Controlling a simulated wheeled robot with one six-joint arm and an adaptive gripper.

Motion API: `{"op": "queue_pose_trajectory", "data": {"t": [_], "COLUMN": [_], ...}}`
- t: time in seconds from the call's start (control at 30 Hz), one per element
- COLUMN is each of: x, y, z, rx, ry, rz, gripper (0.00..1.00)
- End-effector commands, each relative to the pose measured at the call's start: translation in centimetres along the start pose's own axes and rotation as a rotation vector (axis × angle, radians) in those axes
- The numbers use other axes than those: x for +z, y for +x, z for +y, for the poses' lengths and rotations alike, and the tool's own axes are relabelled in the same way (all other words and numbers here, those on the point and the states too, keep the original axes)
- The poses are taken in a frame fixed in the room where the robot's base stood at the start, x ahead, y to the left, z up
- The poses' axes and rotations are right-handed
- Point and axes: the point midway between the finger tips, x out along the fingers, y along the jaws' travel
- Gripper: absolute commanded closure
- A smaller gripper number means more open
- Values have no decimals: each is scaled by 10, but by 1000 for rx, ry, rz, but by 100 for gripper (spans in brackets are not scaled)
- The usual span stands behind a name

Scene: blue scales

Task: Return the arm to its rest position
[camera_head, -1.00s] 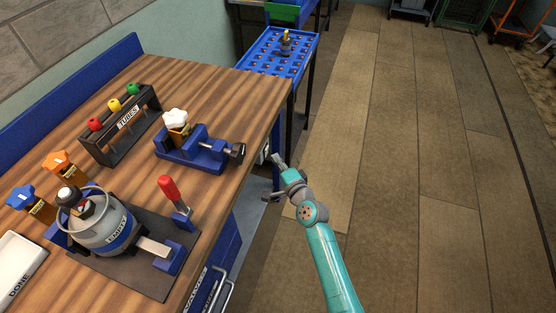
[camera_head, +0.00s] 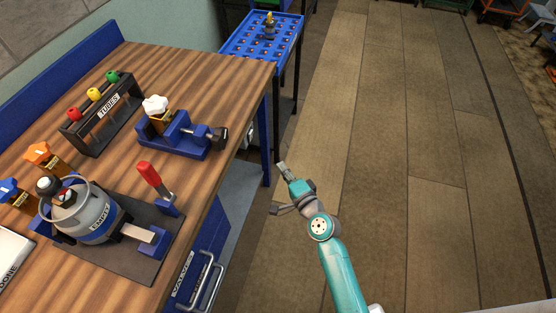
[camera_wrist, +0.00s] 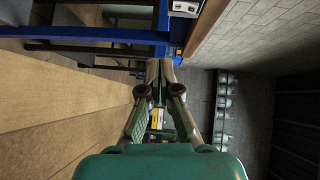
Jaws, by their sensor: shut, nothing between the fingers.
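My arm (camera_head: 341,272) is teal and reaches up from the bottom of the head view, over the floor to the right of the workbench. My gripper (camera_head: 281,167) is at its far end, clear of the bench edge and touching nothing. In the wrist view my gripper (camera_wrist: 159,66) has its fingertips together with nothing between them. The head view shows the gripper small, so its fingers are hard to make out there.
The wooden workbench (camera_head: 205,92) on the left carries a tube rack (camera_head: 104,116), a blue vise (camera_head: 178,136) and a grey gas cylinder (camera_head: 88,218). A blue perforated table (camera_head: 285,29) stands beyond. The floor (camera_head: 400,150) to the right is clear.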

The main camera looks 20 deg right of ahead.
Motion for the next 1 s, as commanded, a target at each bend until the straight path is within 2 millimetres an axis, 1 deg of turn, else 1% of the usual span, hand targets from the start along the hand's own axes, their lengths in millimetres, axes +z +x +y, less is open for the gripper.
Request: {"op": "queue_pose_trajectory", "data": {"t": [0.17, 0.67, 0.77, 0.87, 0.97, 1.0], "x": [0, 0, 1, 4, 10, 13], "y": [-7, -7, -10, -25, -54, -69], "z": [0, 1, 3, 11, 24, 30], "rx": [-1, -1, 3, 21, 52, 66], "ry": [0, 0, -7, -44, -116, -155], "rz": [0, 0, 1, 10, 28, 36], "gripper": [100, 100, 100, 100, 100, 100]}}
